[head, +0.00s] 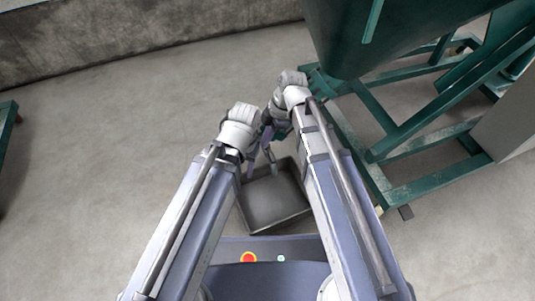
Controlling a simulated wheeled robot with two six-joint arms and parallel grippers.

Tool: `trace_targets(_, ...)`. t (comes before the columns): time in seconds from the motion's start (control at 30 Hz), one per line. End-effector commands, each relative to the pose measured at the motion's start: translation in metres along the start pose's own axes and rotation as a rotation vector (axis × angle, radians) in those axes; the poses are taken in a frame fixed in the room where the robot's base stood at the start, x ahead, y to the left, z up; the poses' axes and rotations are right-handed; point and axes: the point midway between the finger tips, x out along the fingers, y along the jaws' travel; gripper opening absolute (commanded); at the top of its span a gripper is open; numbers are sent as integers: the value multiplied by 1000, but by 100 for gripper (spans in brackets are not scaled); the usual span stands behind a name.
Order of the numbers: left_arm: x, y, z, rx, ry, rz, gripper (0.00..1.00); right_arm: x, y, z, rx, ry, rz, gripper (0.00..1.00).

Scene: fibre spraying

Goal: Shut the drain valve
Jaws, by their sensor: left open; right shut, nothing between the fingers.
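The drain valve cannot be made out; the green tank (375,35) stands at the upper right, and my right arm and gripper cover the area by its lower left side. My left gripper (263,167) is open, pointing down over the far edge of a grey tray (275,205), with nothing seen between its fingers. My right gripper (272,128) is just beyond it, close to the frame's left corner, partly hidden by my arms. It is shut and empty. I cannot tell whether either gripper touches anything.
A green steel frame (400,193) with diagonal beams carries the tank and fills the right side. The square tray lies on the concrete floor between my arms. A wall (130,35) runs along the back. The floor at left is clear, apart from a green edge (7,120).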

Motion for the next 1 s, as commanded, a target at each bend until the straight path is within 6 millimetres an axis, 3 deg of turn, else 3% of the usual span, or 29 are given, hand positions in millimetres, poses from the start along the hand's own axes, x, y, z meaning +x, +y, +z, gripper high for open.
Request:
trace_targets(0.27, 3, 0, 0, 0, 0, 0, 50, 4, 0, 0, 2, -1, 0, 0)
trace_targets(0.47, 17, 2, -1, -1, 1, 0, 50, 18, 0, 2, 2, -1, 0, 0)
trace_targets(1.0, 89, 9, -6, -2, 5, 0, 50, 94, 0, 2, 1, -1, 0, 0)
